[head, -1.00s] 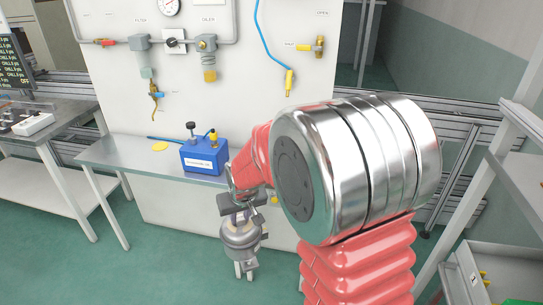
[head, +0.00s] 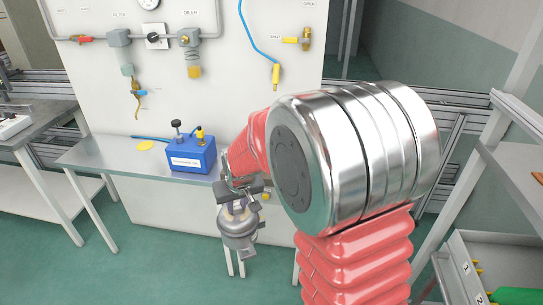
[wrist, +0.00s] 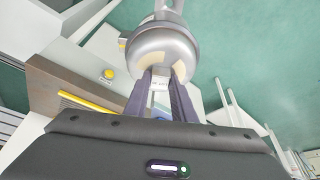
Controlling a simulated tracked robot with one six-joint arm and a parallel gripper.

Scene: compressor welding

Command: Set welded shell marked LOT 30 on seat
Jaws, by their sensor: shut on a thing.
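A grey metal shell (head: 238,228), rounded with a tube on it, hangs in my gripper (head: 240,200) in front of the bench. In the wrist view the shell (wrist: 163,48) sits between the two dark fingers of my gripper (wrist: 163,80), which are shut on it. A small white label (wrist: 159,83) shows between the fingers; its print is too small to read for sure. I cannot make out a seat for certain. A blue box (head: 193,157) with a black knob, a yellow-topped fitting and a white label stands on the bench, behind and left of the shell.
The steel bench (head: 100,156) runs along a white panel (head: 90,60) with piping, valves and a blue hose. A tray with numbered slots (head: 490,265) is at lower right. Green floor (head: 150,270) is open below.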

